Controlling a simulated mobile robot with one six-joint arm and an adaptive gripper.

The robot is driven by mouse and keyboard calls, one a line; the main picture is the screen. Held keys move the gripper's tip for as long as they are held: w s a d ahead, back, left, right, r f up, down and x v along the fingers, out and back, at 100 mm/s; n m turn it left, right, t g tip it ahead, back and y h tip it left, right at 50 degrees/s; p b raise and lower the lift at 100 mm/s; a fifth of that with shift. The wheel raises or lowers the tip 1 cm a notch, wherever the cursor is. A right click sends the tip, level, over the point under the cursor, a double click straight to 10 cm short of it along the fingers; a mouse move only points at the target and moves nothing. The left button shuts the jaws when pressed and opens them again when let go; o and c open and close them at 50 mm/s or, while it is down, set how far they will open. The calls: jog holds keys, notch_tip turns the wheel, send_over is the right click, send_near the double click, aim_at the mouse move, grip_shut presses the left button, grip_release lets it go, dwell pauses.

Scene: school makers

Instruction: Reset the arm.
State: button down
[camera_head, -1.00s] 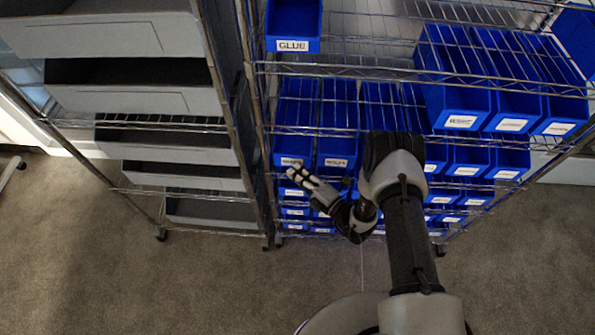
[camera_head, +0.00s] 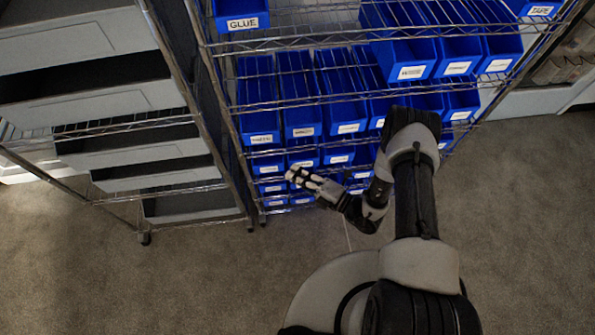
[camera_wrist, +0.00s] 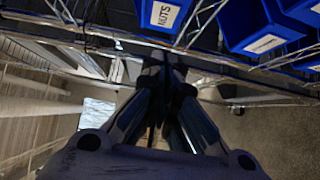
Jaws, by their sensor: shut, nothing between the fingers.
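My gripper (camera_head: 296,176) is at the end of my bent arm, in front of the lower blue bins in the head view. In the wrist view my gripper (camera_wrist: 154,62) shows its dark fingers close together and nothing between them. My arm reaches up from the bottom right of the head view, folds at the elbow and comes back down to the left toward the gripper. Whether the fingertips touch the rack cannot be told.
A wire rack (camera_head: 330,41) with labelled blue bins (camera_head: 260,105) stands ahead. A bin marked NUTS (camera_wrist: 165,14) is close above the fingers in the wrist view. A second rack with grey bins (camera_head: 95,95) stands left. The carpet (camera_head: 210,280) in front is clear.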

jog(key=shift+s+d, duration=0.15)
jog(key=shift+d, duration=0.05)
notch_tip(320, 180, up, 22)
jog(key=s+a+f+n+g, duration=0.1)
jog(key=s+a+n+g, duration=0.1)
jog(key=n+g, duration=1.1)
jog(key=s+d+r+n+h, duration=0.3)
jog(key=s+r+n+h, duration=0.35)
jog(key=n, duration=0.65)
jog(key=s+d+r+n+t+h, duration=0.4)
jog(key=s+d+r+n, duration=0.1)
jog(key=d+r+n, duration=0.1)
jog(key=s+d+r+n+t+h, duration=0.4)
jog(key=d+r+n, duration=0.3)
jog(key=d+n, duration=0.2)
jog(key=shift+s+d+n+t+h, duration=0.35)
jog(key=shift+d+t+h, duration=0.3)
jog(key=shift+d, duration=0.45)
